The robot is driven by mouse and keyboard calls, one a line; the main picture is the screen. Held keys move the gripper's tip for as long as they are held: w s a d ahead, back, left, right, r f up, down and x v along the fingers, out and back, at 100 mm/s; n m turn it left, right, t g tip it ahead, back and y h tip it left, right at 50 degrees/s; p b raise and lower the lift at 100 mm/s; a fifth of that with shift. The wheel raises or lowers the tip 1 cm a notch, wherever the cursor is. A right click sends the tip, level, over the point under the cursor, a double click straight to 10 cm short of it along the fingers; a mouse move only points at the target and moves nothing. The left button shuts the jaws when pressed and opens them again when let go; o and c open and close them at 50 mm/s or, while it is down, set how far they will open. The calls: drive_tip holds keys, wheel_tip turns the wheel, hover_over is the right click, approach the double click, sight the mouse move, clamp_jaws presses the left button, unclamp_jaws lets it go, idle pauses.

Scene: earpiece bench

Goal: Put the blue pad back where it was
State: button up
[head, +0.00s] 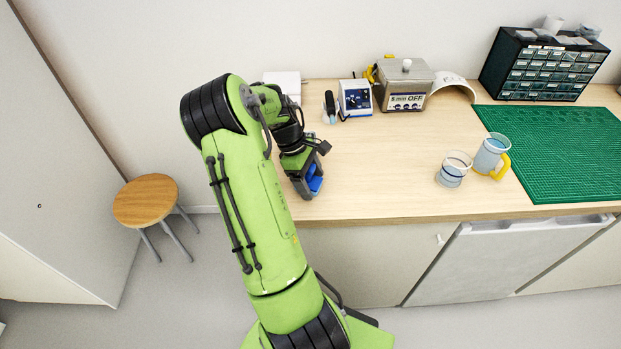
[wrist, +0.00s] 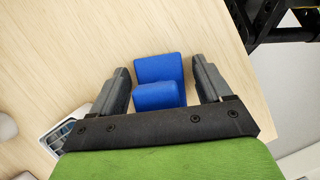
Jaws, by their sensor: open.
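The blue pad (wrist: 160,70) is on the wooden bench top (wrist: 60,45), between the two dark fingers of my gripper (wrist: 163,72). In the wrist view it shows as a wider blue face with a smaller blue block in front of it. A narrow gap shows on each side between the pad and the fingers, so my gripper is open around it. In the head view the pad (head: 315,184) is partly hidden by my gripper (head: 308,182), near the front left corner of the bench.
A small device with a blue panel (head: 357,98) and a metal box marked OFF (head: 405,88) stand at the back. A clear cup (head: 453,170) and a yellow-handled mug (head: 491,154) stand beside the green mat (head: 560,150). The bench middle is clear. A stool (head: 146,199) stands left.

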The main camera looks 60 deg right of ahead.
drive_tip(key=p+v, duration=0.3)
drive_tip(key=v, duration=0.9)
drive_tip(key=w+a+r+t, duration=0.3)
drive_tip(key=w+a+r, duration=0.15)
drive_tip(key=a, duration=0.25)
drive_tip(key=a+r+t, duration=0.2)
drive_tip(key=a+r, duration=0.3)
drive_tip(key=a, duration=0.7)
drive_tip(key=s+a+t, duration=0.2)
drive_tip(key=s+a, duration=0.2)
drive_tip(key=a, duration=0.4)
drive_tip(key=s+a+r+m+t, duration=0.1)
drive_tip(key=s+a+t, duration=0.2)
drive_tip(key=a, duration=0.6)
drive_tip(key=shift+s+r, duration=0.3)
drive_tip(key=shift+s, duration=0.65)
